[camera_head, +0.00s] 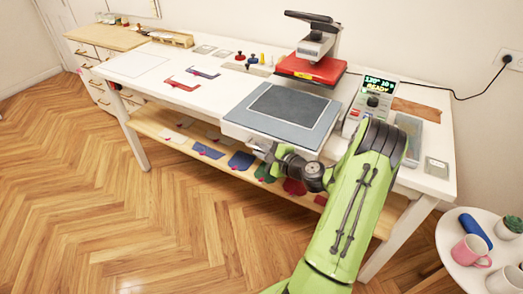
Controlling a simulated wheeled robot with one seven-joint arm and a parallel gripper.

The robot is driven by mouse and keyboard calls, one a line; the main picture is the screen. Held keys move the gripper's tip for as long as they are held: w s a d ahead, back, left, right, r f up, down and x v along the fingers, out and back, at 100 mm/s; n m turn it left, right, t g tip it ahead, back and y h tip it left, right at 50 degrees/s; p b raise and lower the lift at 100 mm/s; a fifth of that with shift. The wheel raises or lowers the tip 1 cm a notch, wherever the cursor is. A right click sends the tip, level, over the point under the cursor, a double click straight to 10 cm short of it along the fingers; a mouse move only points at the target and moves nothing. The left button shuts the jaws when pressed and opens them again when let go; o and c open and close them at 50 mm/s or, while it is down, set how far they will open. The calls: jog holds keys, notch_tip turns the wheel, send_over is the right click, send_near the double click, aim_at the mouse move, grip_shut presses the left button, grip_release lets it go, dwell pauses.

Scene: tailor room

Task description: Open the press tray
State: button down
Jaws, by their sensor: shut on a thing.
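The heat press (314,68) stands at the back of the white table, with a red upper plate and a raised black lever on top. Its press tray (245,118) is a grey slab with a dark pad bordered in white. The tray lies in front of the red plate and extends to the table's front edge. My gripper (264,154) is at the tray's front edge, shut on the tray's handle. The handle itself is mostly hidden by my gripper.
A control box (372,100) with a lit display reading "READY" stands right of the tray. Coloured fabric pieces (240,160) lie on the lower shelf. A round side table (453,240) with mugs is at the right. The wooden floor in front is clear.

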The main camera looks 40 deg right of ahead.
jog(key=c, duration=1.4)
grip_release()
jog(key=shift+c, duration=0.2)
jog(key=p+v, duration=0.1)
jog(key=v, duration=1.4)
jog(key=shift+s, duration=0.4)
